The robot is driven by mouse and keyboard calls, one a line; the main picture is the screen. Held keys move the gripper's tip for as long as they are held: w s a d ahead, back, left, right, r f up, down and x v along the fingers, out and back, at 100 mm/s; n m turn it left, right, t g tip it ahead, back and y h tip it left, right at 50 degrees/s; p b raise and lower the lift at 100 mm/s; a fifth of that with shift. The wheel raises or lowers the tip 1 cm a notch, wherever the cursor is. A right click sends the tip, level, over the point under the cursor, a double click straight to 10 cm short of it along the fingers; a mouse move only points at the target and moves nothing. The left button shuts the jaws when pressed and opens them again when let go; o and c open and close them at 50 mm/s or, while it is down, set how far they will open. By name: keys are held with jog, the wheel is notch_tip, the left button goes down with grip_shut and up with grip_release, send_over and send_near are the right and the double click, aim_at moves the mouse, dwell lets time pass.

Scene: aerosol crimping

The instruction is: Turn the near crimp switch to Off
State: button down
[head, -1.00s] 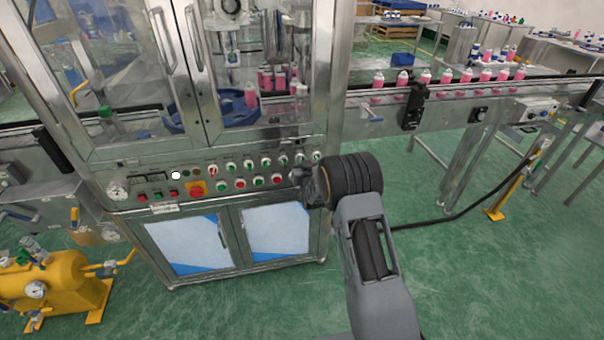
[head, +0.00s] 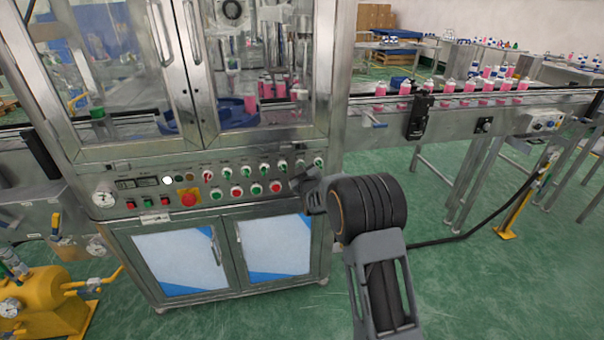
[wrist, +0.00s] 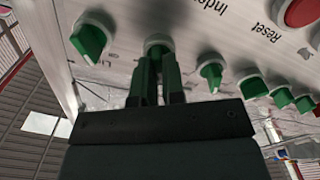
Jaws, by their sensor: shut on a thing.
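In the wrist view, my gripper (wrist: 160,88) has its two fingers closed around the handle of a green rotary switch (wrist: 158,46) in a pale ring on the panel. The fingers hide much of the handle, so its exact setting cannot be read. A similar green switch (wrist: 91,40) is to its left, and another green switch (wrist: 210,74) to its right. In the head view, my gripper (head: 299,181) is at the right end of the machine's control panel (head: 148,193), close to the end of its rows of switches. Part of the panel is hidden behind it.
A red button (wrist: 302,12) sits near a "Reset" label in the wrist view. A red emergency button (head: 188,198) and a gauge (head: 104,198) are on the panel's left. A conveyor (head: 460,112) with pink bottles runs right. Green floor is open at the front right.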

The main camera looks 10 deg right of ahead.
dwell(0.4)
jog(key=c, duration=1.2)
grip_release()
jog(key=s, duration=1.3)
jog(key=shift+s+b, duration=0.4)
